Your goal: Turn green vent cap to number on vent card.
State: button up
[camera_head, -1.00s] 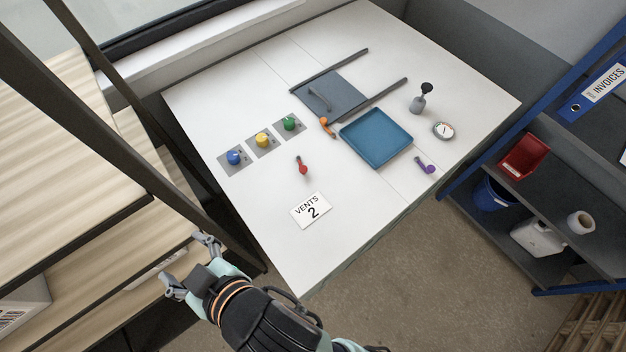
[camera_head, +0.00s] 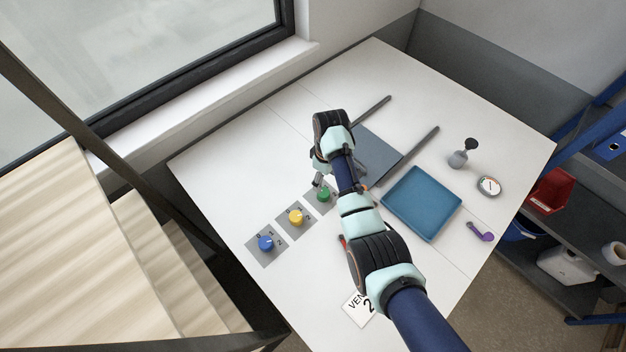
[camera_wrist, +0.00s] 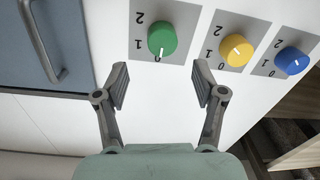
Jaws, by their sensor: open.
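The green vent cap (camera_head: 323,196) sits on its grey plate at the end of a row of three caps. In the wrist view the green cap (camera_wrist: 162,39) is just beyond my open, empty gripper (camera_wrist: 162,82), roughly centred between the fingertips and apart from them. Its white pointer line faces the 0; the 1 and 2 also show on its plate. In the head view my gripper (camera_head: 321,181) is right by the green cap, partly hidden by my arm. The vent card (camera_head: 357,309) shows a 2, and my arm covers part of it.
The yellow cap (camera_head: 296,217) and blue cap (camera_head: 266,243) stand beside the green one. A blue tray (camera_head: 421,204), a grey panel with a handle (camera_wrist: 45,45), a purple-handled item (camera_head: 480,232), a gauge (camera_head: 489,186) and a grey stamp-like item (camera_head: 458,159) are on the table.

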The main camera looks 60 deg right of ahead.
aim_at(324, 192)
jog(key=shift+s+a+f, duration=0.1)
jog(key=shift+f, duration=0.15)
jog(key=f, duration=0.7)
jog(key=shift+a+f, duration=0.2)
jog(key=shift+a, duration=0.05)
jog(key=c, duration=1.1)
jog(key=shift+c, duration=0.2)
